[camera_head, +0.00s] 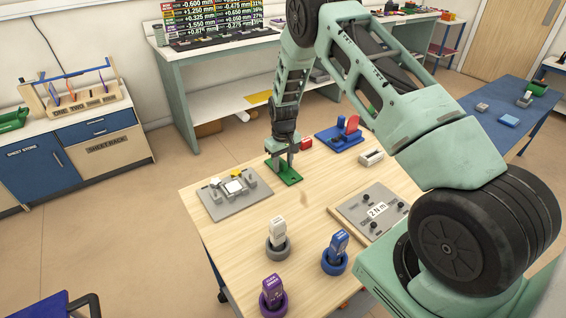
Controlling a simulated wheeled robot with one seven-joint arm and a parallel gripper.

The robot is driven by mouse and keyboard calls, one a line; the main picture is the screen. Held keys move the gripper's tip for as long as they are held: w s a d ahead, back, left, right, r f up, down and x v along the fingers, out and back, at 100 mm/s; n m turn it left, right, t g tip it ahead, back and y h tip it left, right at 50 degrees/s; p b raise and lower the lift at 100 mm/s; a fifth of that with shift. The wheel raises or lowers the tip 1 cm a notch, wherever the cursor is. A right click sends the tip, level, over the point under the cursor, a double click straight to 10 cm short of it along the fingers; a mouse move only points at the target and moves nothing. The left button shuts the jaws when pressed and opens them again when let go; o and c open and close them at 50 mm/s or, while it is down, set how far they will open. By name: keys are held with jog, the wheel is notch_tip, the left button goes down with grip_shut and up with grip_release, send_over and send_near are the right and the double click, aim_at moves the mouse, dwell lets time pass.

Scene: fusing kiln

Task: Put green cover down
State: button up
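A green piece (289,178), which looks like the green cover, is at the back left part of the wooden table. My gripper (284,160) points down right over it, and its fingers reach to the green piece or just above it. The fingers are small and partly merge with the green, so I cannot tell whether they are shut on it. I also cannot tell whether the piece lies flat on the table or is slightly raised.
A grey fixture plate (236,205) lies just left. A blue base with a red upright (341,135) and a small red block (306,143) are close behind right. Grey (277,245), blue (335,258) and purple (273,295) holders stand in front. A 2 N m board (372,212) lies right.

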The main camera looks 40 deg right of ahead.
aim_at(283, 161)
notch_tip(283, 161, up, 12)
jog(key=f+b, duration=0.1)
jog(key=b, duration=0.2)
jog(key=s+a+r+n, duration=0.1)
jog(key=s+a+r, duration=0.15)
jog(key=a, duration=0.35)
jog(key=s+a+r+n, duration=0.1)
jog(key=s+a+r, duration=0.1)
jog(key=a+r, duration=0.25)
jog(key=s+a+r+n+y, duration=0.15)
jog(key=s+a+r, duration=0.25)
jog(key=s+a, duration=0.7)
jog(key=s+a+n, duration=0.2)
jog(key=s+a, duration=0.1)
jog(key=s, duration=0.7)
jog(key=s+a+r+n, duration=0.1)
jog(key=s+a, duration=0.3)
jog(key=s, duration=0.7)
jog(key=shift+s+r+n+h, duration=0.3)
jog(key=shift+n+h, duration=0.15)
jog(key=shift+n, duration=0.2)
